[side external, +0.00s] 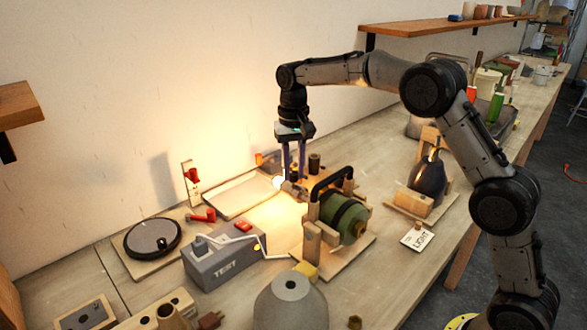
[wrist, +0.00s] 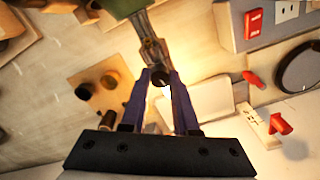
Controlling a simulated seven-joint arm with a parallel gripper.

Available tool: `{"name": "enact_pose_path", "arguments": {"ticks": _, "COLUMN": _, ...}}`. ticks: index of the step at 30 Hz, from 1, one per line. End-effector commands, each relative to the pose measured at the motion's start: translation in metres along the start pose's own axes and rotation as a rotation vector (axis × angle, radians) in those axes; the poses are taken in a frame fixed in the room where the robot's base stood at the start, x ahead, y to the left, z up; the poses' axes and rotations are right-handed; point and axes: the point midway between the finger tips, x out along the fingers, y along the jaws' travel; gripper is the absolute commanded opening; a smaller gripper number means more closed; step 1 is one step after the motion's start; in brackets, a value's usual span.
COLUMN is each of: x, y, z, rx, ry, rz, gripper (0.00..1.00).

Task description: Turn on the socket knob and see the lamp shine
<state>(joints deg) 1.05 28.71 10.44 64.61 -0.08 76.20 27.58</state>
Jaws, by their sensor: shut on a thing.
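My gripper (side external: 294,176) points down at the socket end of the green lamp body (side external: 344,219). In the wrist view my gripper (wrist: 160,76) has its two blue fingers closed on the small dark socket knob (wrist: 158,79). The metal socket (wrist: 152,49) runs from the knob toward the green body. The lamp bulb (side external: 278,183) glows bright beside the fingers and lights the wall and bench with warm light. The lamp body lies on its side in a wooden cradle (side external: 311,242) under a black strap. The fingers hide part of the knob and bulb.
A dark round disc (side external: 153,238), a pale tray (side external: 230,195) and a grey cone-shaped piece (side external: 290,302) stand nearby.

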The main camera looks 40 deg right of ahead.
Motion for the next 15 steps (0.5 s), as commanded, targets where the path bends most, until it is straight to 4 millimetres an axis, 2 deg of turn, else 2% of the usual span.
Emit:
{"name": "enact_pose_path", "arguments": {"ticks": 6, "x": -0.0019, "y": -0.0001, "z": -0.0007, "rx": 0.150, "ry": 0.005, "rz": -0.002, "gripper": 0.00}}
{"name": "enact_pose_path", "arguments": {"ticks": 15, "x": -0.0022, "y": -0.0001, "z": -0.0009, "rx": 0.267, "ry": 0.006, "rz": -0.003, "gripper": 0.00}}
